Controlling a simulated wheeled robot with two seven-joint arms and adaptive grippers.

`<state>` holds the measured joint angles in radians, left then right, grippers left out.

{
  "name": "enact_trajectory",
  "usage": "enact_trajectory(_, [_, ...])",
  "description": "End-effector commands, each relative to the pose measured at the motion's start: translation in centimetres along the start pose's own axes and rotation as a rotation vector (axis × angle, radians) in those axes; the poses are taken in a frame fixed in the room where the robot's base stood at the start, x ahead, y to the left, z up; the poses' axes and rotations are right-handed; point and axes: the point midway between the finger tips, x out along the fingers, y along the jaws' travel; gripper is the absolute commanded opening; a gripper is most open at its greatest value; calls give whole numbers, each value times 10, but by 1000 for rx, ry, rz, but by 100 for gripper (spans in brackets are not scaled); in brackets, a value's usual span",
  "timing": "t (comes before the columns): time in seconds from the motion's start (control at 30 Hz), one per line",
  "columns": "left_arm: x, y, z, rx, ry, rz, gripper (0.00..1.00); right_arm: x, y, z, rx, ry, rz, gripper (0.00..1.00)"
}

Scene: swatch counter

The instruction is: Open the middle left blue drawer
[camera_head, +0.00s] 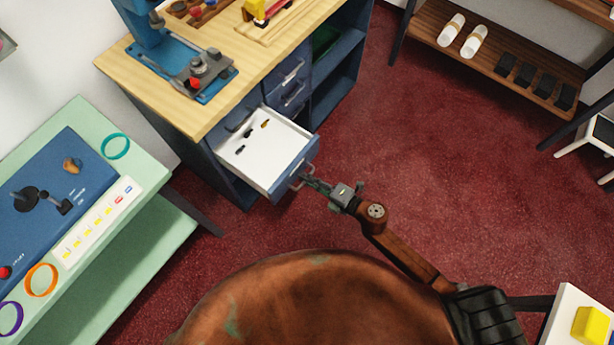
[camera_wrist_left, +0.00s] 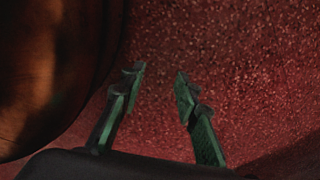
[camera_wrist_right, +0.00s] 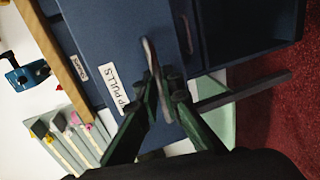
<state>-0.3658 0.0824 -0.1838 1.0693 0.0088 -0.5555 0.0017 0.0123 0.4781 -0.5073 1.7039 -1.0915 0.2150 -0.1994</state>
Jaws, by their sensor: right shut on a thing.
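A blue drawer (camera_head: 290,170) of the workbench cabinet stands pulled out, below another shut blue drawer front (camera_head: 238,119). Its white inside (camera_head: 262,150) holds a few small dark and yellow pieces. My right gripper (camera_head: 312,183) is shut on the drawer's grey handle (camera_head: 297,181). The right wrist view shows the handle (camera_wrist_right: 151,60) between the green fingers (camera_wrist_right: 162,88), with a white label (camera_wrist_right: 113,91) on the blue front beside it. My left gripper (camera_wrist_left: 158,82) is open and empty above red carpet in the left wrist view; it is not visible in the head view.
The wooden benchtop (camera_head: 215,100) carries a blue press (camera_head: 185,75). A mint-green table (camera_head: 150,170) with rings stands left of the cabinet. A wooden shelf (camera_head: 490,45) is at the upper right. Red carpet (camera_head: 420,170) is clear to the right of the drawer.

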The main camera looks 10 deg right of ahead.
Motion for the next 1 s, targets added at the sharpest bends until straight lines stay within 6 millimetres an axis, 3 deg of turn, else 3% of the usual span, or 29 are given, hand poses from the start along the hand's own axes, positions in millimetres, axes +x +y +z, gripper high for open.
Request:
enact_trajectory(0.03, [0, 0, 1, 0, -1, 0, 29, 0, 0, 0, 0, 0, -1, 0])
enact_trajectory(0.07, [0, 0, 1, 0, -2, 0, 29, 0, 0, 0, 0, 0, -1, 9])
enact_trajectory(0.13, [0, 0, 3, -1, -5, 0, 29, 0, 0, 0, 1, 0, -1, 13])
enact_trajectory(0.53, [-1, -1, 9, -2, -11, -1, 29, -9, -1, 0, 2, -1, -1, 14])
enact_trajectory(1.0, [-1, 0, 7, -2, -8, 0, 29, -98, -1, 0, 1, -1, -3, 14])
